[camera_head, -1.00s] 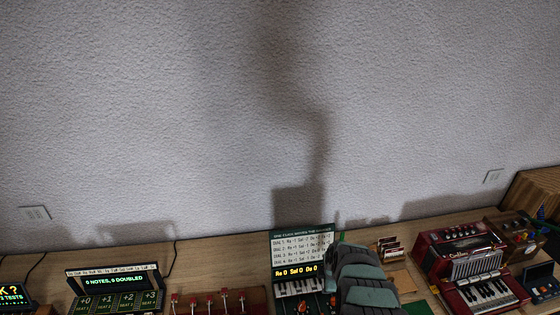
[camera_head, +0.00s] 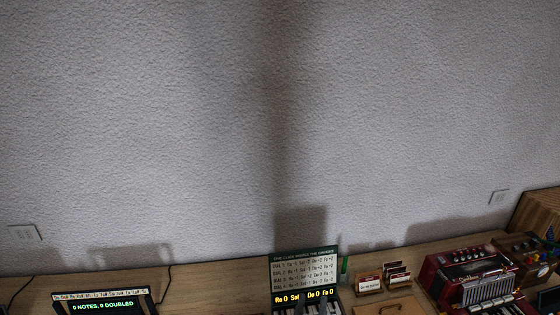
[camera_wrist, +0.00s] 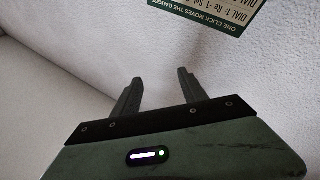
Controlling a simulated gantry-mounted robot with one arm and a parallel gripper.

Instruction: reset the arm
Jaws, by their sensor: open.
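My gripper (camera_wrist: 160,100) shows in the wrist view, with two dark fingers apart and nothing between them. It faces the pale textured wall, and part of a dark green sign (camera_wrist: 225,14) with dial lines shows at the top right, beyond the fingers. The arm and gripper do not show in the head view.
A dial panel (camera_head: 304,268) with a yellow-lettered display stands on the wooden bench (camera_head: 215,290). A notes display (camera_head: 103,303) is at left. A red accordion (camera_head: 470,277), card holders (camera_head: 383,277) and a wooden board (camera_head: 390,306) are at right.

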